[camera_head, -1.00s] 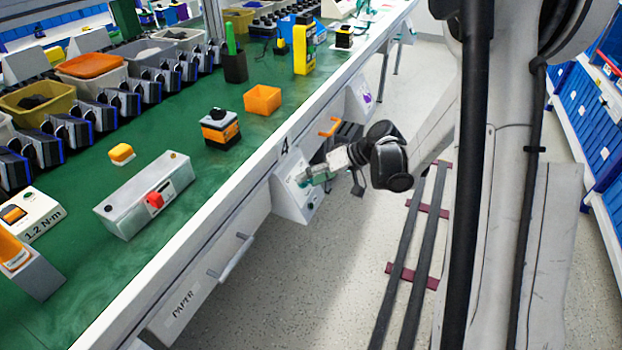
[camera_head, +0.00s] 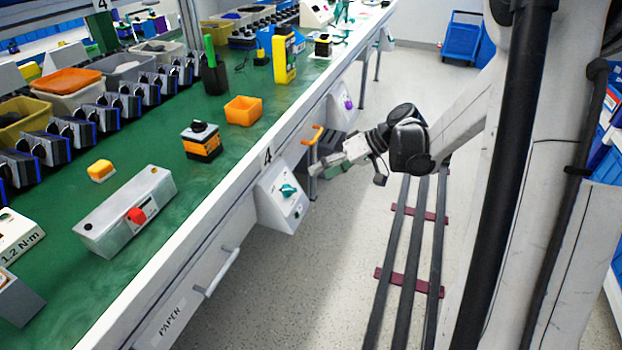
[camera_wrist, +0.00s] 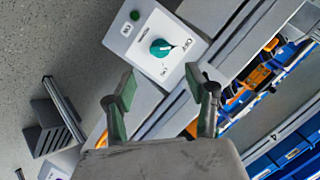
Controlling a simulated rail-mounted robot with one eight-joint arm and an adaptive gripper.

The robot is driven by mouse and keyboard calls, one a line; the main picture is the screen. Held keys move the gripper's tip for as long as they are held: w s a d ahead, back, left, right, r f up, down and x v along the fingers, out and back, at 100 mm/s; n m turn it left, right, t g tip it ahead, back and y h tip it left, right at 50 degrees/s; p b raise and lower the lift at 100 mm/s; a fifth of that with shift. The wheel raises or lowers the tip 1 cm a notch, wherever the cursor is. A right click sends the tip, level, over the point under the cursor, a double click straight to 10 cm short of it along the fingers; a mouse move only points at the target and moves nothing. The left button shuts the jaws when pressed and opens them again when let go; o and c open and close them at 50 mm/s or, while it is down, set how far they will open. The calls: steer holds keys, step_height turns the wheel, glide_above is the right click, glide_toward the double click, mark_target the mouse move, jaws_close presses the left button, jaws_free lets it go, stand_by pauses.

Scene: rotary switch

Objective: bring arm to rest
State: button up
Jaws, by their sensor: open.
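A white control box with a green rotary switch (camera_head: 288,190) hangs on the front of the bench below its edge. The box (camera_head: 270,208) also carries a small green round button. In the wrist view the switch (camera_wrist: 161,47) lies beyond the fingertips, apart from them. My gripper (camera_head: 325,168) is in the aisle, to the right of the box and clear of it. In the wrist view my gripper (camera_wrist: 165,90) is open and empty, its green-padded fingers spread.
The green-topped bench (camera_head: 75,290) runs along the left with several bins and parts on it. A second white box (camera_head: 342,103) hangs farther along its front. A drawer handle (camera_head: 224,270) and an orange handle (camera_head: 312,135) stick out. Dark rails (camera_head: 394,270) cross the floor; the aisle floor is open.

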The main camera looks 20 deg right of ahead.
steer(key=shift+v, duration=0.75)
steer(key=s+a+r+m+t+h, duration=0.1)
steer(key=s+a+r+h, duration=0.2)
steer(key=s, duration=0.5)
steer(key=s+a+r+t+h, duration=0.1)
steer(key=s+a+r+h, duration=0.2)
steer(key=s, duration=0.4)
steer(key=s+a+r+m+t+h, duration=0.1)
steer(key=s+a+r+h, duration=0.2)
steer(key=s, duration=0.5)
step_height(320, 180, up, 17)
steer(key=p, duration=1.6)
steer(key=shift+w+d+p, duration=0.25)
steer(key=shift+d+p, duration=0.1)
